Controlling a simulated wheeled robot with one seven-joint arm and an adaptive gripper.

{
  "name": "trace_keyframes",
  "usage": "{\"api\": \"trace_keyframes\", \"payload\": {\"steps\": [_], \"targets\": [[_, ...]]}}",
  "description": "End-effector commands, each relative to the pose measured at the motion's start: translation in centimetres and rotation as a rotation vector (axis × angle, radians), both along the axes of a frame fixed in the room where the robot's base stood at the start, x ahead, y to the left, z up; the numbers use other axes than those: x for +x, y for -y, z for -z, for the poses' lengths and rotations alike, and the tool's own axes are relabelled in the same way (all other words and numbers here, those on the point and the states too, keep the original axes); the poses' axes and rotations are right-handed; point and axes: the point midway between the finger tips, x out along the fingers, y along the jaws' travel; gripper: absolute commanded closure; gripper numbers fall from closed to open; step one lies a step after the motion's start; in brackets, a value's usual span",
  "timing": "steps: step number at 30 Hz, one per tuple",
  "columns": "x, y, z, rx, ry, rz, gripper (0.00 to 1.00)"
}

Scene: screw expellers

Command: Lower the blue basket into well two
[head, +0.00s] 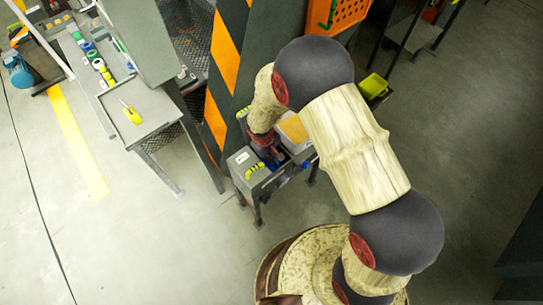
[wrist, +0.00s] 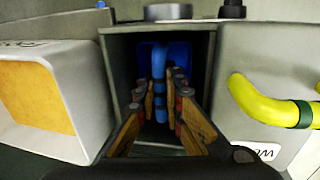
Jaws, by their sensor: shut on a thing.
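The blue basket (wrist: 181,55) shows in the wrist view inside a dark rectangular well (wrist: 119,55) with grey walls. Its upright blue handle (wrist: 159,70) stands between my fingers. My gripper (wrist: 160,95) reaches into the well opening and is shut on this handle. The basket's lower part is hidden, and I cannot tell whether it touches the well floor. No readable number shows on this well. In the head view my gripper (head: 268,152) is over the grey bench unit (head: 262,180), and my arm hides much of it.
In the wrist view a yellow curved handle (wrist: 262,103) sits on the grey block right of the well. A pale box with an orange face (wrist: 37,97) stands close on the left. A grey side table (head: 145,112) holds a yellow tool (head: 131,114). Open floor lies around.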

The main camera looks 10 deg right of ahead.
Motion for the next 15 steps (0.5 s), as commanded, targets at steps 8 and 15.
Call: {"api": "trace_keyframes", "payload": {"steps": [8, 15], "targets": [[0.03, -0.01, 0.03, 0.001, 0.001, 0.0, 1.0], [0.02, -0.01, 0.03, 0.0, 0.0, 0.0, 0.81]]}}
